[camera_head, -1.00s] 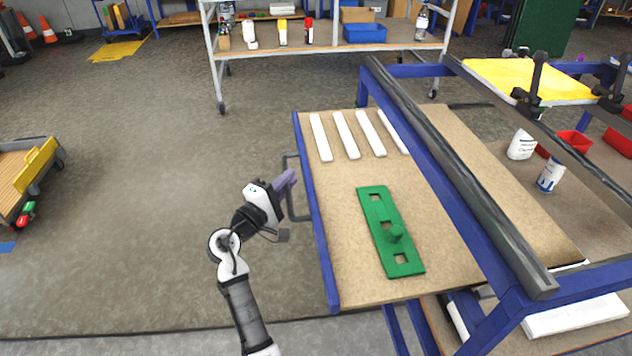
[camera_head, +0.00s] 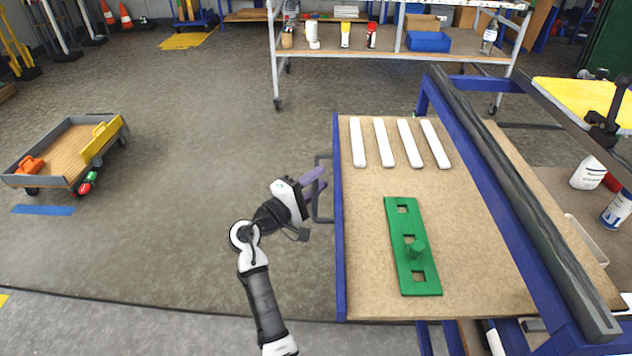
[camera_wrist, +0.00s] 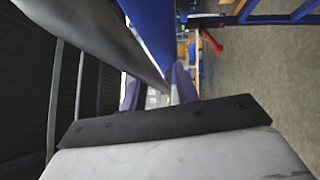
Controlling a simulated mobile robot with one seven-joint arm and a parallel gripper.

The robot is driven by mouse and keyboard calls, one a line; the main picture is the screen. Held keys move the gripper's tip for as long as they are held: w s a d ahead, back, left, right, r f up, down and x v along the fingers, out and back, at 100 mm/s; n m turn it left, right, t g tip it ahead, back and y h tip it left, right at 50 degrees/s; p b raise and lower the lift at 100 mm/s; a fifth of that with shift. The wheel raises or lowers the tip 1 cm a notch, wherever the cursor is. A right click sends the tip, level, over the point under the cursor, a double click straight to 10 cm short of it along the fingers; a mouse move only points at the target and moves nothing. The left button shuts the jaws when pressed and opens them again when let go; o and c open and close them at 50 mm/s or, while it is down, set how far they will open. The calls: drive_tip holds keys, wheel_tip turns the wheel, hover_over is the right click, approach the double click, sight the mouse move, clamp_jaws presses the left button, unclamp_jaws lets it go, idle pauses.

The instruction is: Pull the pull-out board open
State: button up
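The pull-out board (camera_head: 365,235) is a light brown panel with a blue front edge and a grey bar handle (camera_head: 317,214) on its left side. It sticks out to the left from under the blue and grey frame. My gripper (camera_head: 318,181) has purple fingers at the handle's upright bar. They appear closed around it, though the contact is small in the head view. In the wrist view, the fingers (camera_wrist: 160,92) stand either side of a grey bar, with the board's blue edge (camera_wrist: 152,35) beside it.
On the board lie several white strips (camera_head: 397,143) and a green plate with square holes and a knob (camera_head: 404,225). The frame rail (camera_head: 520,205) crosses above the board's right part. The floor (camera_head: 180,190) left of the handle is clear up to a low cart (camera_head: 110,140).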

idle(0.3)
drive_tip(key=b+v, duration=0.2)
drive_tip(key=v, duration=1.1)
drive_tip(key=shift+s+a, duration=0.3)
